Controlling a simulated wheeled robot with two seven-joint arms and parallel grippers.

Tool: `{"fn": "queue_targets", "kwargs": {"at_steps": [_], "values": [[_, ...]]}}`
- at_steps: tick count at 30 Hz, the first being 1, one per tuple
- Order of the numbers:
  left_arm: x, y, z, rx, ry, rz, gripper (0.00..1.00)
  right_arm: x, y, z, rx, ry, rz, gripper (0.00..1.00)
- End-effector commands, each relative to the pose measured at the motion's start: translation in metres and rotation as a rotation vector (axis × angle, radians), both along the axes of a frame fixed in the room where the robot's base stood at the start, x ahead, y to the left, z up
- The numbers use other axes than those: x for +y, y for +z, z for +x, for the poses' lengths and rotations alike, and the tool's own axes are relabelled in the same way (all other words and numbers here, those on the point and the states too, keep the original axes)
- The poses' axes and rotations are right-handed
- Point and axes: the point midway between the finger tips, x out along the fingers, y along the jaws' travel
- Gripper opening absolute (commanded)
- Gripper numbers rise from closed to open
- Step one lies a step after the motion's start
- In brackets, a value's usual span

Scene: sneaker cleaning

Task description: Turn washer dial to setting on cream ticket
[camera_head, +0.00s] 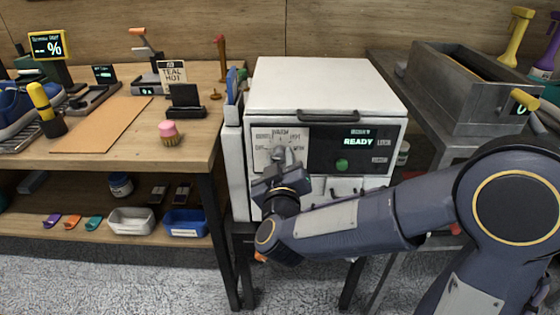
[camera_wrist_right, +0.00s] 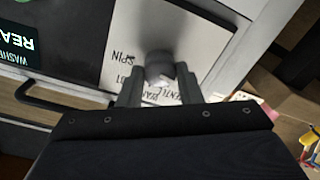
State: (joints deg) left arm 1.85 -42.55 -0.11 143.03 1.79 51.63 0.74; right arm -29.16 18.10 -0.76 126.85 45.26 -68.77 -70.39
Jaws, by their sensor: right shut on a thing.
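The white washer (camera_head: 325,88) stands in the middle, with a dark display reading READY (camera_head: 358,142). Its grey dial (camera_head: 279,154) sits on a pale label plate at the panel's left. My right gripper (camera_head: 280,163) is shut on the dial. In the right wrist view, the fingers (camera_wrist_right: 160,88) flank the dial knob (camera_wrist_right: 159,66); the word SPIN shows beside it, and other label words are partly hidden. A cream ticket (camera_head: 172,72) reading TEAL HOT stands on the wooden bench. My left gripper is out of view.
A green button (camera_head: 342,165) is on the washer panel, under a dark handle (camera_head: 330,117). The wooden bench (camera_head: 205,125) at left holds several tools and a pink-topped brush (camera_head: 169,132). A grey bin (camera_head: 465,88) stands on the right-hand table.

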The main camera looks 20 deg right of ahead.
Motion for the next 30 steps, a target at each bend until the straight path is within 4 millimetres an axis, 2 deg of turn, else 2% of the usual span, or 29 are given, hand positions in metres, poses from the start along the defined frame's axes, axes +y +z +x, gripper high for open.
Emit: {"fn": "queue_targets", "kwargs": {"at_steps": [8,14,30], "values": [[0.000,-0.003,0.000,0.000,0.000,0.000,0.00,0.000,-0.001,0.000,-0.010,0.000,0.038,0.09],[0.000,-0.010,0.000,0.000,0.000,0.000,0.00,0.000,-0.002,0.000,-0.040,-0.001,0.141,0.09],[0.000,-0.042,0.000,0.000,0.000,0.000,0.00,-0.001,-0.004,0.000,-0.179,0.000,0.618,0.09]]}}
